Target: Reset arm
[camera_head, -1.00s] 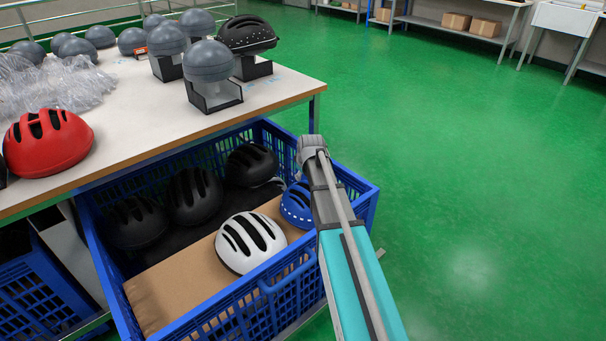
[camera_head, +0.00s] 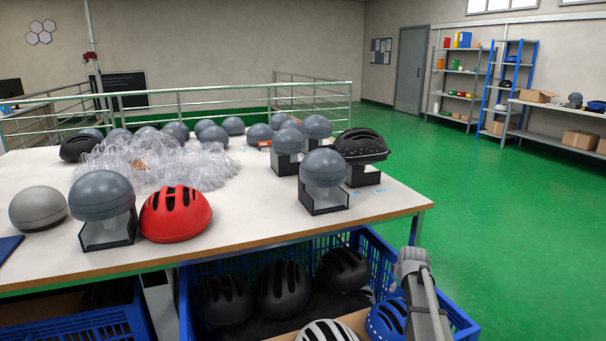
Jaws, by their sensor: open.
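My arm (camera_head: 426,305) enters at the bottom right, beside and over the right end of the blue crate (camera_head: 455,312). Its grey rounded joint shows at the top. My gripper's fingers do not show; they are hidden behind the arm or out of view. In the crate lie several black helmets (camera_head: 283,290), a white helmet (camera_head: 327,331) cut by the lower edge, and a blue helmet (camera_head: 386,320) partly behind the arm.
The white table (camera_head: 255,215) holds a red helmet (camera_head: 175,214), a black studded helmet (camera_head: 361,146) on a stand, several grey headforms (camera_head: 324,168) and clear plastic wrap (camera_head: 150,160). Green floor (camera_head: 480,200) is open at right. Shelves (camera_head: 458,85) stand at the back.

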